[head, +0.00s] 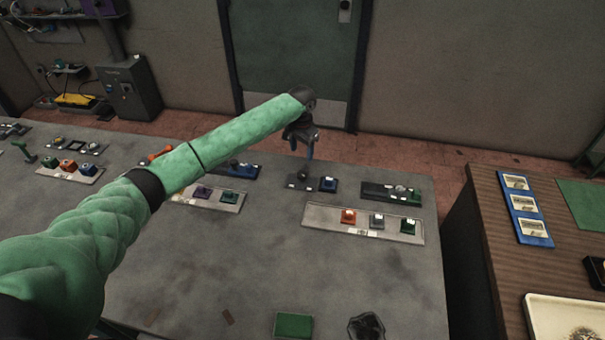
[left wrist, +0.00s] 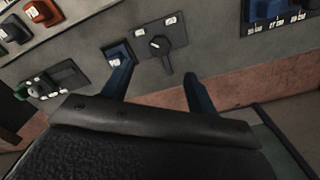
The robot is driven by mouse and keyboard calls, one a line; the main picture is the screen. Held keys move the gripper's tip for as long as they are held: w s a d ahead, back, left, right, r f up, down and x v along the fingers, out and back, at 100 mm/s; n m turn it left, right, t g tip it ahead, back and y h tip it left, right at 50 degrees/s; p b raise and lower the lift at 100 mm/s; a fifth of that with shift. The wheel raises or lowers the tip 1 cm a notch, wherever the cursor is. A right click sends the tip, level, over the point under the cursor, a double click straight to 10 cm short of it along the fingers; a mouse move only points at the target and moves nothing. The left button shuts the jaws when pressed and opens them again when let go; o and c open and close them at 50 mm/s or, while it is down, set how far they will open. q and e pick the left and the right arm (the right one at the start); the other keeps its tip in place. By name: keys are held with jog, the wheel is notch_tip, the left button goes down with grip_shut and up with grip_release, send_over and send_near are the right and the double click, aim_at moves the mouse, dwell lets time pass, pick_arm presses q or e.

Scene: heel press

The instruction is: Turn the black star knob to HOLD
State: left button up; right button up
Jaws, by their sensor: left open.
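A black knob (left wrist: 160,44) sits on a small dark plate with white labels in the left wrist view; its head looks round with a pointed arm, and I cannot make out a star shape or read the labels. The same knob (head: 303,175) shows small and dark near the bench's back edge in the head view. My left gripper (head: 302,148) hangs above and behind it, open and empty. In the left wrist view my left gripper (left wrist: 157,70) has its two blue fingers spread, with the knob beyond the gap, apart from both. My right gripper is not in view.
A blue switch block (head: 328,185) stands right beside the knob's plate. A light panel with orange, grey and green blocks (head: 362,223) lies nearer, and a dark panel (head: 378,190) lies to the right. The grey bench (head: 250,270) is mostly clear in front.

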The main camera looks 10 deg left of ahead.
aim_at(301, 173)
pick_arm(q)
notch_tip(301, 173, down, 3)
jog(key=shift+w+r+b, duration=0.1)
jog(key=shift+b, duration=0.85)
notch_tip(301, 173, down, 6)
jog(key=p, duration=0.3)
jog(key=shift+f, duration=0.9)
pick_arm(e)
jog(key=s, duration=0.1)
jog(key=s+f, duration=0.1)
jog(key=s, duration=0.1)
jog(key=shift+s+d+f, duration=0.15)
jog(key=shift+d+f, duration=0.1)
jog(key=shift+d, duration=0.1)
pick_arm(q)
jog(key=shift+c, duration=0.2)
grip_shut()
jog(key=shift+a, duration=0.1)
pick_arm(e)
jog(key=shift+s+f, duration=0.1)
